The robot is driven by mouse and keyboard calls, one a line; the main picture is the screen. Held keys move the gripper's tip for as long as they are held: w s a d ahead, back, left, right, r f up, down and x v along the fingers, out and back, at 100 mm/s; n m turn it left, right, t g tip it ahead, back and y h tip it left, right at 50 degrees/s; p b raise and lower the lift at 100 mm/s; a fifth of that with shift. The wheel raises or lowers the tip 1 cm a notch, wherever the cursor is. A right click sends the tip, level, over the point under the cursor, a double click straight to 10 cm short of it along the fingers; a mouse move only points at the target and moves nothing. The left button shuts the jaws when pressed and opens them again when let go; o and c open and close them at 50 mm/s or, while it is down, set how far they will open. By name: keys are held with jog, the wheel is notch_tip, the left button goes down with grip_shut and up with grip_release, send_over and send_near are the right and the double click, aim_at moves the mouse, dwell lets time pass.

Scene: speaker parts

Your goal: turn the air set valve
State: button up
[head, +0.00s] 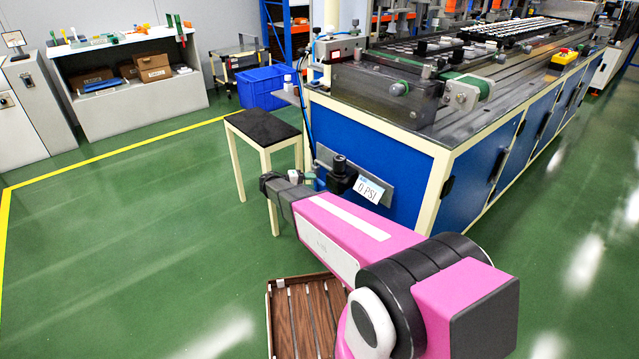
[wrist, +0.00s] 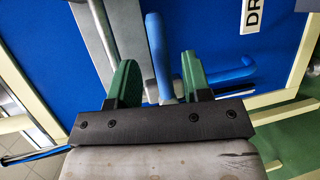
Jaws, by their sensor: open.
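The air set (head: 343,172) is a black unit on a grey plate at the near end of the blue workbench, beside a white "0 PSI" sign (head: 370,189). My gripper (head: 302,178) is close to its left side in the head view, and my arm hides part of that area. In the wrist view my gripper (wrist: 157,75) has two green fingers spread apart. A blue valve handle (wrist: 160,55) runs between them, with gaps showing on both sides. Another blue lever-like part (wrist: 232,75) lies beyond the right finger. Where the handle's lower end meets the gripper is hidden.
The blue workbench (head: 375,140) stands directly in front of my gripper. A small black-topped table (head: 262,127) stands close on the left. A wooden slatted pallet (head: 303,315) lies on the floor below my arm. Green floor on the left is clear.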

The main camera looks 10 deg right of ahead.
aim_at(317, 182)
jog(key=shift+x, duration=2.1)
grip_shut()
